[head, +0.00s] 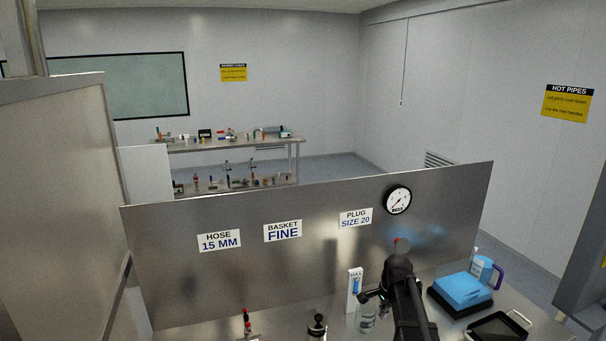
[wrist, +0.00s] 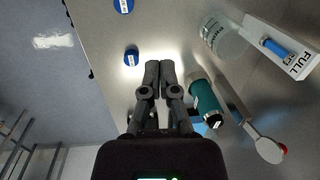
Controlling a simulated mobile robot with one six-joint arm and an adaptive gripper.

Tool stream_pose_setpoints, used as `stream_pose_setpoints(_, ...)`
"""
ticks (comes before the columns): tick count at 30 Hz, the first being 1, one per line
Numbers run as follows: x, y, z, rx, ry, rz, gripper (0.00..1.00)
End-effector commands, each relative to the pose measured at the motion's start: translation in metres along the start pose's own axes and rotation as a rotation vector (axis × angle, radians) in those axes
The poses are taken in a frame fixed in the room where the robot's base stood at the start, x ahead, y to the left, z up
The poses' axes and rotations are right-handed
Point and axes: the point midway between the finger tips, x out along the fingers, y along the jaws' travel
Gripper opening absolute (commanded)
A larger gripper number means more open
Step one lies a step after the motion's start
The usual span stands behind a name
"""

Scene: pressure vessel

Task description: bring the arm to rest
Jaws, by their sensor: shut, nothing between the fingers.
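My gripper (wrist: 159,66) shows in the wrist view with its two dark fingers together, shut and empty, above the metal bench. A teal cylinder (wrist: 206,100) lies or stands just right of the fingers; which one I cannot tell. A blue round cap (wrist: 131,57) is to their left, apart from them. In the head view my dark arm (head: 404,295) rises over the bench in front of the steel panel (head: 300,255). The fingertips are hard to make out there.
A clear jar (wrist: 224,40) and a white FULL gauge (wrist: 285,48) stand right of my gripper. A white-headed tool (wrist: 268,148) is nearby. In the head view a blue box (head: 460,290), a jug (head: 487,271) and a dark tray (head: 497,328) are right of my arm.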

Motion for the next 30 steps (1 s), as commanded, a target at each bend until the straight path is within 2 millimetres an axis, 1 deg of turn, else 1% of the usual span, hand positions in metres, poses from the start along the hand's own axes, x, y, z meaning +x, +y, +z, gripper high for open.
stream_pose_setpoints(1,0.014,0.017,0.013,-0.076,0.003,0.009,0.0)
stream_pose_setpoints(9,0.05,0.071,0.062,-0.501,0.003,0.057,0.0)
stream_pose_setpoints(18,0.085,0.132,0.108,-0.954,-0.014,0.11,0.0)
stream_pose_setpoints(21,0.092,0.146,0.119,-1.069,-0.021,0.123,0.0)
stream_pose_setpoints(24,0.097,0.156,0.125,-1.148,-0.027,0.134,0.0)
stream_pose_setpoints(30,0.098,0.161,0.129,-1.208,-0.032,0.14,0.0)
